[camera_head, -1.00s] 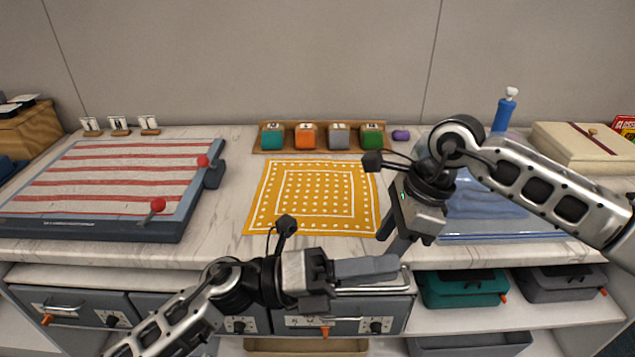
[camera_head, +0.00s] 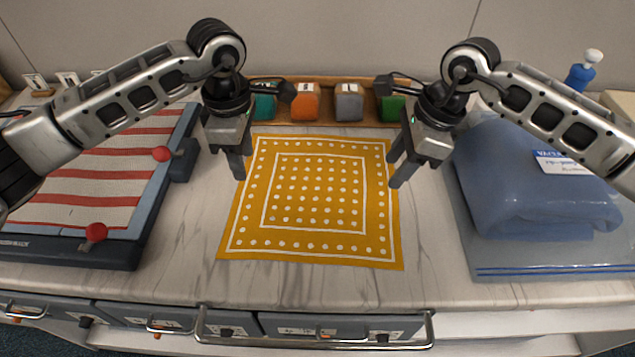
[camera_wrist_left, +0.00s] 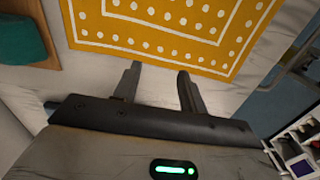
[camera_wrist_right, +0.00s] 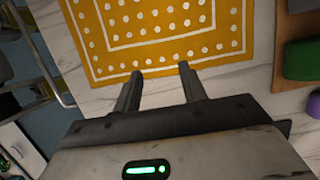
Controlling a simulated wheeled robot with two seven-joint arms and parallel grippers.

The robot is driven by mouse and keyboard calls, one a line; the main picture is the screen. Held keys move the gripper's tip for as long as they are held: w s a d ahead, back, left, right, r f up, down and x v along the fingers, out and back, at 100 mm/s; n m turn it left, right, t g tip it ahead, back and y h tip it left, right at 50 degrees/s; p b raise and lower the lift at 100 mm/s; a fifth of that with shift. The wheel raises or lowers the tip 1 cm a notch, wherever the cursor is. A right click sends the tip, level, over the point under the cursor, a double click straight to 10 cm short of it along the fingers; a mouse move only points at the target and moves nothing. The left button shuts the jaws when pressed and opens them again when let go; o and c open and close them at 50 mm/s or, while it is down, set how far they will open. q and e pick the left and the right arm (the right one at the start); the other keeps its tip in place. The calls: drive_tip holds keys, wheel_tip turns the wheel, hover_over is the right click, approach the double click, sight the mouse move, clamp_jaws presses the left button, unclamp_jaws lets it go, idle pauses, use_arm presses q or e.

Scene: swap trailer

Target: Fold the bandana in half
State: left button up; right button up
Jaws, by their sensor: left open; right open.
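The bandana (camera_head: 318,243) is a mustard-yellow square with white dots and white border lines. It lies flat and spread out on the marble counter in the head view. My left gripper (camera_head: 239,170) is open and empty above the counter by the bandana's left edge, near its far left corner. My right gripper (camera_head: 398,176) is open and empty by the bandana's right edge, towards the far right corner. The bandana also shows beyond the fingertips in the left wrist view (camera_wrist_left: 180,45) and in the right wrist view (camera_wrist_right: 160,52). No contact is visible.
A wooden rack with several coloured blocks (camera_head: 348,104) stands behind the bandana. A striped board with red-knobbed clamps (camera_head: 88,190) lies at left. The counter's front strip (camera_head: 310,285) is clear.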

sight(250, 187)
use_arm(q)
drive_tip(key=shift+f, duration=2.6)
use_arm(e)
drive_tip(key=shift+f, duration=2.65)
use_arm(q)
drive_tip(key=shift+d+f, duration=0.1)
drive_tip(key=shift+f, duration=0.15)
use_arm(e)
drive_tip(key=shift+f, duration=0.2)
use_arm(q)
drive_tip(key=shift+r, duration=0.15)
use_arm(e)
drive_tip(key=shift+r, duration=0.1)
use_arm(q)
clamp_jaws()
use_arm(e)
clamp_jaws()
